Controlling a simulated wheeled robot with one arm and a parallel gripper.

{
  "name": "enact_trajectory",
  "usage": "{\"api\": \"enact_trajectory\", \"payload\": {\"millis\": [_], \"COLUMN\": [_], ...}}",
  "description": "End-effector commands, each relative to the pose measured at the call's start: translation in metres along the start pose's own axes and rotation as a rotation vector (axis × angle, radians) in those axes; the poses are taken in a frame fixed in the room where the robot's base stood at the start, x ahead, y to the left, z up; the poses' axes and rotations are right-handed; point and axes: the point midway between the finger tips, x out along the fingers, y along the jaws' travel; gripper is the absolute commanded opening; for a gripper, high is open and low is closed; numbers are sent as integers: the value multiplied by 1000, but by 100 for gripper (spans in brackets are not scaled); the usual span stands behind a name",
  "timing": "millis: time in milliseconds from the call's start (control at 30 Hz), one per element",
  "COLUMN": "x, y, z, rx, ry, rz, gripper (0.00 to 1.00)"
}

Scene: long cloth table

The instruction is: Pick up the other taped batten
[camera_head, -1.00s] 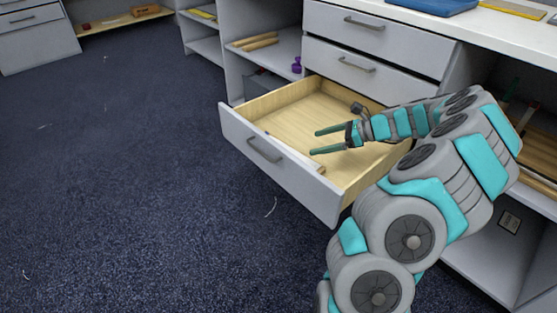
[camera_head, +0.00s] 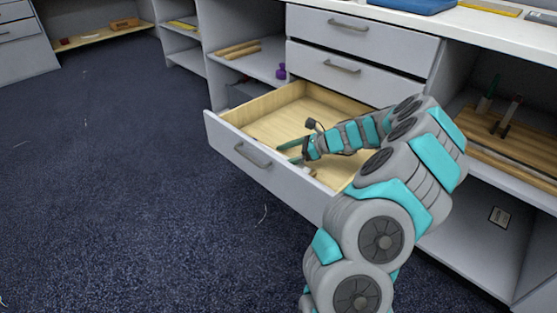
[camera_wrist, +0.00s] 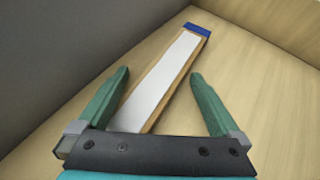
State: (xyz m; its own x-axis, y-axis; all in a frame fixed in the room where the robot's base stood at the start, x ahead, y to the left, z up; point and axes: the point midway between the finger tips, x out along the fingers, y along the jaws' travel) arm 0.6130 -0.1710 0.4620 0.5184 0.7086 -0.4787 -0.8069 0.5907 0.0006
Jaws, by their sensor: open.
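A wooden batten (camera_wrist: 173,78) with a white upper face and blue tape (camera_wrist: 197,30) at its far end lies on the drawer floor in the wrist view. It runs diagonally between my gripper's fingers, and its near end is hidden behind the gripper body. My gripper (camera_wrist: 159,75) is open, with one green finger to each side of the batten, and holds nothing. In the head view my gripper (camera_head: 289,149) is inside the open drawer (camera_head: 232,147), close to its front wall. The batten is mostly hidden there by my gripper and the drawer front.
Drawer walls stand close to the left of the batten; the drawer floor to its right is bare. Wooden sticks (camera_head: 238,50) and a purple object (camera_head: 281,71) are on the shelf left of the drawers. Upright handled tools (camera_head: 506,112) stand in the right bay.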

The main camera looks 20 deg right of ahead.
Motion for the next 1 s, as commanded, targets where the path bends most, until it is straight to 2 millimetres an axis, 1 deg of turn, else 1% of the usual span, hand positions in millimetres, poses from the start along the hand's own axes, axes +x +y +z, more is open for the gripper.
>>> {"api": "enact_trajectory", "payload": {"millis": [167, 267, 1000], "x": [0, 0, 0], "y": [0, 0, 0], "z": [0, 0, -2], "rx": [0, 0, 0], "ry": [0, 1, 3], "rz": [-1, -1, -1], "gripper": [100, 90, 7]}}
